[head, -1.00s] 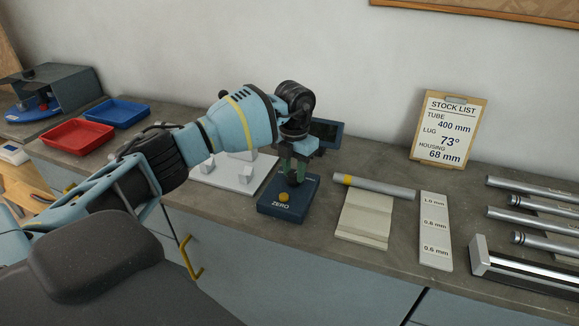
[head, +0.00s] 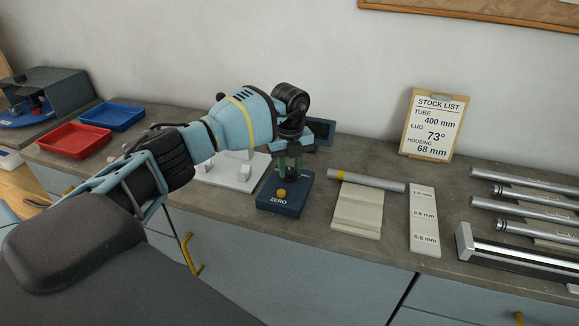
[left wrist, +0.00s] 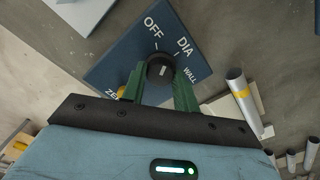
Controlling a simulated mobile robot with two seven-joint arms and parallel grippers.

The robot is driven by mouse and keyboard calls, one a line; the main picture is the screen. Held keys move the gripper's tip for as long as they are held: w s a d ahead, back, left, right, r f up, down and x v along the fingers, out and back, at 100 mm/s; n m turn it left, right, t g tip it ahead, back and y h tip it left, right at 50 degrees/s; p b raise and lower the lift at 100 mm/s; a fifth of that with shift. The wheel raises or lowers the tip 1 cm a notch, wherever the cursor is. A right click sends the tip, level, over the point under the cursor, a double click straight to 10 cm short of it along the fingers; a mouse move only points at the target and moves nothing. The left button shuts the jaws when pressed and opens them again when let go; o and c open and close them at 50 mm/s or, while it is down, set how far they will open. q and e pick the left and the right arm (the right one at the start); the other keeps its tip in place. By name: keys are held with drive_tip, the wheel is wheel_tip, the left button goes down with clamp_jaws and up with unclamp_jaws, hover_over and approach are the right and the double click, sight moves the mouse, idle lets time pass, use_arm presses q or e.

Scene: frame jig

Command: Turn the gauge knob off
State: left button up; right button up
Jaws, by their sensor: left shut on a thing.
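The gauge is a dark blue box (head: 272,204) with a yellow ZERO button (head: 281,193), on the bench. In the left wrist view, its black round knob (left wrist: 160,68) sits on the blue face (left wrist: 118,68), near the labels OFF, DIA and WALL. A short white mark shows on the knob's top; I cannot tell for sure which label it points to. My left gripper (left wrist: 160,84) comes down from above, its green fingers on either side of the knob, shut on it. It also shows in the head view (head: 290,165). My right gripper is out of view.
A small dark display (head: 321,130) stands behind the gauge. A white fixture plate (head: 240,181) lies to its left, a grey tube (head: 372,182) on a beige block (head: 357,215) to its right. Red (head: 74,141) and blue (head: 113,116) trays stand at far left.

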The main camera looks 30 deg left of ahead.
sight(290, 171)
use_arm(q)
drive_tip(key=n, duration=0.5)
drive_tip(key=shift+n, duration=0.4)
idle(0.4)
drive_tip(key=o, duration=1)
drive_tip(key=shift+r, duration=0.1)
wheel_tip(290, 171, up, 8)
drive_tip(key=shift+f, duration=0.2)
